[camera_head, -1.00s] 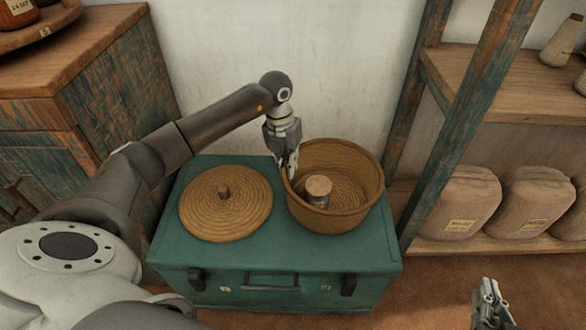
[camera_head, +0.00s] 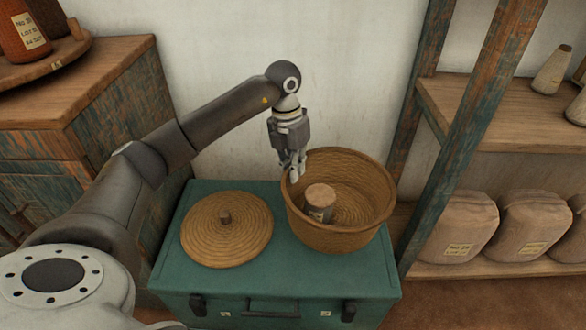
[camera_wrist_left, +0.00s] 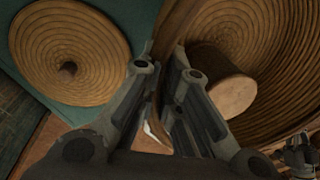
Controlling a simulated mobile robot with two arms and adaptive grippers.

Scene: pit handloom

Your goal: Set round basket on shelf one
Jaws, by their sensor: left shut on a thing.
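The round basket (camera_head: 345,238) is woven and brown, and sits at the right of the green trunk, apparently raised a little above its top. A jar with a pale lid (camera_head: 320,196) stands inside it. My left gripper (camera_head: 292,177) is shut on the basket's left rim; the wrist view shows the rim between the fingers (camera_wrist_left: 160,105) and the jar (camera_wrist_left: 232,92) beside them. The shelf unit (camera_head: 500,112) stands at the right; which board is shelf one I cannot tell. My right gripper is out of the head view.
A round woven lid (camera_head: 227,228) with a knob lies on the green trunk (camera_head: 185,275), left of the basket. A shelf post (camera_head: 455,140) rises close to the basket's right. Wrapped bundles (camera_head: 460,226) fill the lower shelf; cones (camera_head: 552,70) stand on the upper board. A wooden cabinet (camera_head: 80,95) is at left.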

